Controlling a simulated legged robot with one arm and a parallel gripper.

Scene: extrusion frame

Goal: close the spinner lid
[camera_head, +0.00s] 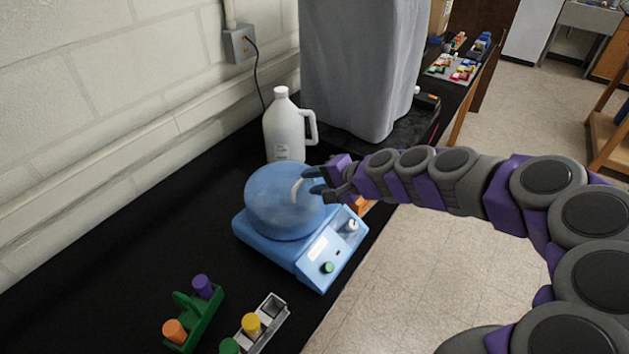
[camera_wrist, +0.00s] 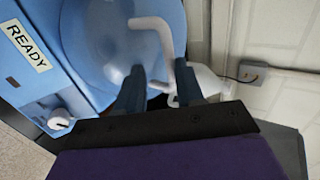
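The spinner (camera_head: 282,262) is a light blue machine on the black bench, with a front panel carrying a green knob and a white knob. Its rounded, translucent blue lid (camera_head: 272,203) sits over the body; I cannot tell if it is fully down. A white bent handle (camera_head: 296,190) is on the lid. My gripper (camera_head: 308,180) is at the lid's right side, close to the handle. In the wrist view, the two dark fingers (camera_wrist: 160,72) are apart, and the lower part of the handle (camera_wrist: 166,42) shows between them. I cannot tell if they touch it.
A white jug (camera_head: 285,130) stands behind the spinner, near the wall. A large grey covered object (camera_head: 362,65) is farther back. A green rack (camera_head: 197,318) and a grey rack (camera_head: 270,322) with colored-cap tubes stand in front. Open floor lies right of the bench edge.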

